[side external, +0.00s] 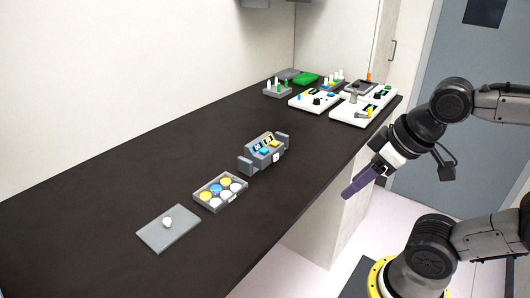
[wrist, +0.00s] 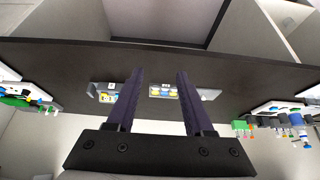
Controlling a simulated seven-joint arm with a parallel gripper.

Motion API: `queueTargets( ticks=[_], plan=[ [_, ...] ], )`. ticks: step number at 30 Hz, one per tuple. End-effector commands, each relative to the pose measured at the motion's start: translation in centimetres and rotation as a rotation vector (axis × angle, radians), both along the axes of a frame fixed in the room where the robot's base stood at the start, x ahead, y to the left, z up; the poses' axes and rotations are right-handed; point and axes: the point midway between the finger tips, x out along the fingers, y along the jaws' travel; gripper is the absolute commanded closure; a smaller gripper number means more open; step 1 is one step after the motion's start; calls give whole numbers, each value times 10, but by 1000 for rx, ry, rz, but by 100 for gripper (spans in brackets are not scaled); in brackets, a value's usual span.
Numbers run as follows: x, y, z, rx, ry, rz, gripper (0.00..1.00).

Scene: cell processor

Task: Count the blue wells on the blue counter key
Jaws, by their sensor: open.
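The well plate (side external: 214,203) is a grey tray on the dark counter, holding yellow, blue and white round wells; it also shows small between my fingers in the wrist view (wrist: 164,96). Behind it stands a grey counter unit (side external: 247,166) with a blue key (side external: 264,151) and a yellow key (side external: 274,143), each below a small dark display whose reading is too small to tell. This unit is partly hidden by a finger in the wrist view (wrist: 94,90). My gripper (side external: 348,194) is open and empty, off the counter's front edge, apart from both; its two purple fingers (wrist: 158,72) are spread.
A flat grey plate (side external: 153,236) with a white knob lies at the near end. White devices (side external: 355,113), a tube rack (side external: 272,91) and a green block (side external: 306,78) stand at the far end. The dark counter (side external: 90,210) is otherwise largely clear.

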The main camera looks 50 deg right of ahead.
Motion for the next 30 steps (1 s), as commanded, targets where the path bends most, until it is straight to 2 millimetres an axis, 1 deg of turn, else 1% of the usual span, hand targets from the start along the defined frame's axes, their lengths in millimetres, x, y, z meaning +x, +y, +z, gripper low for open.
queueTargets(
  ticks=[11, 12, 14, 18, 20, 30],
  plan=[
    [0, 0, 0, 0, 0, 0, 48],
    [0, 0, 0, 0, 0, 0, 55],
    [0, 0, 0, 0, 0, 0, 66],
    [0, 0, 0, 0, 0, 0, 91],
    [0, 0, 0, 0, 0, 0, 100],
    [0, 0, 0, 0, 0, 0, 100]
  ],
)
